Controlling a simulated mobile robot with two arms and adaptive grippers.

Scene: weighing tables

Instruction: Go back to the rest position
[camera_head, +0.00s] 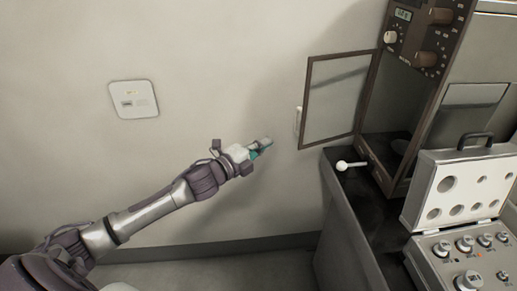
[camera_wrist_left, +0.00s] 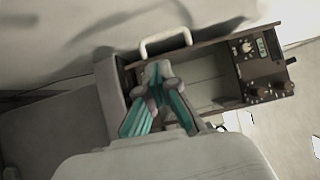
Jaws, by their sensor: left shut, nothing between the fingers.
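My left arm reaches in from the lower left in the head view. Its gripper (camera_head: 262,147) is out over the floor in front of the wall, apart from the dark table. In the left wrist view my left gripper (camera_wrist_left: 158,75) shows its teal fingers meeting at the tips, shut with nothing between them. My right gripper is in neither view.
A brown balance cabinet (camera_head: 409,99) stands on the dark table (camera_head: 347,209) at the right, its glass door (camera_head: 333,98) swung open toward the wall. An open weight case (camera_head: 443,262) sits in front. A wall plate (camera_head: 133,99) is at the left. Floor left of the table is free.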

